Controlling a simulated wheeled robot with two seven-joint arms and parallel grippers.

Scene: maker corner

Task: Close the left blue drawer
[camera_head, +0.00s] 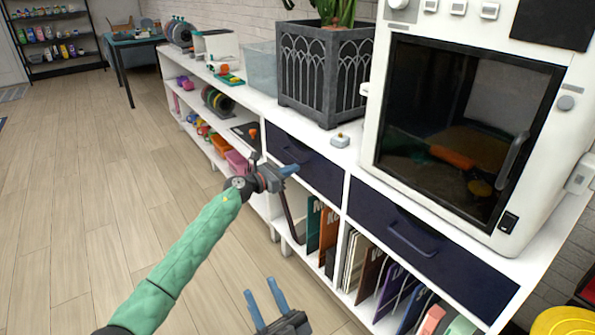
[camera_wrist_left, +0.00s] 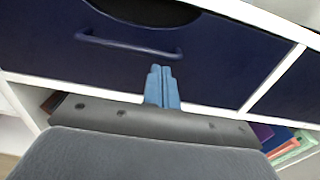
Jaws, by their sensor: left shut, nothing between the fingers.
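The left blue drawer (camera_head: 318,172) is a dark navy front in the white shelf unit, under the planter. It looks about level with the cabinet face; I cannot tell whether a small gap remains. Its bar handle (camera_wrist_left: 130,45) shows in the left wrist view. My left gripper (camera_head: 294,170), on the green arm, is shut and empty in front of this drawer. In the left wrist view its blue fingertips (camera_wrist_left: 160,70) appear just below the handle's right end; contact is unclear. My right gripper (camera_head: 264,297) is open and empty, low at the bottom of the head view.
A second navy drawer (camera_head: 430,250) sits to the right, under the white machine (camera_head: 465,120). Folders (camera_head: 365,270) stand in the compartments below. A grey planter (camera_head: 325,75) and a small white object (camera_head: 340,140) stand on top. The wooden floor (camera_head: 90,190) on the left is clear.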

